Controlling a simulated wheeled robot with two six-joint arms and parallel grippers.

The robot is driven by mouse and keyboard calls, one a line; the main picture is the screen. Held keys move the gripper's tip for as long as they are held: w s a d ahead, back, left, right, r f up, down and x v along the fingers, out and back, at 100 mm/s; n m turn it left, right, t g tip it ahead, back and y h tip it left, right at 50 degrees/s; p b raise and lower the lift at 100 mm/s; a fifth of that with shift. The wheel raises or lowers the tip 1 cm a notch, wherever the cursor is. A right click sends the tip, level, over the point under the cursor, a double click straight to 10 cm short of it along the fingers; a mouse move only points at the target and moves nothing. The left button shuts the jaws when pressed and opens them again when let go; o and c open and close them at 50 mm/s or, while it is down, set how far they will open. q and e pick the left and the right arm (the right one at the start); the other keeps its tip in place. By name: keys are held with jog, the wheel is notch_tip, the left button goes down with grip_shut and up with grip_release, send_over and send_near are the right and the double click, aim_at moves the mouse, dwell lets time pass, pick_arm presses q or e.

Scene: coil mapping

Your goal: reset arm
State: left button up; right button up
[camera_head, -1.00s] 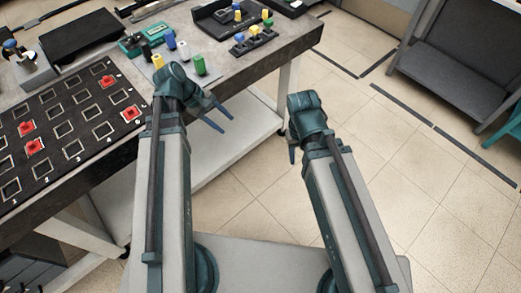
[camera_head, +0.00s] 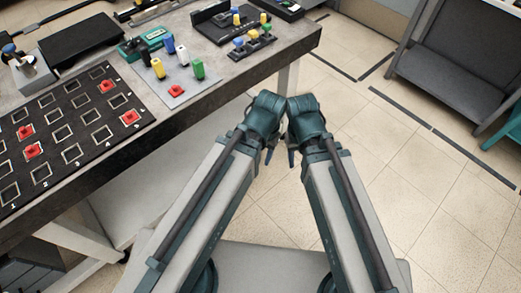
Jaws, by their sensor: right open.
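My left arm comes up from the bottom, and its gripper (camera_head: 268,154) hangs past the table's front edge, over the floor. Its fingers are mostly hidden behind the wrist, so its opening does not show. My right gripper (camera_head: 291,157) is open, close beside the left one, with its fingers pointing down over the floor. Nothing shows in either gripper. The two wrists sit almost side by side, and I cannot tell if they touch.
The table (camera_head: 215,103) fills the left. It bears a black numbered board (camera_head: 75,130) with several red pieces, and a grey mat (camera_head: 160,89) with coloured pieces including a red one (camera_head: 177,89). A grey shelf (camera_head: 450,70) stands at right. Floor between is clear.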

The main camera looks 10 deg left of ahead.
notch_tip(320, 180, up, 11)
jog(key=p, duration=1)
jog(key=shift+p, duration=0.35)
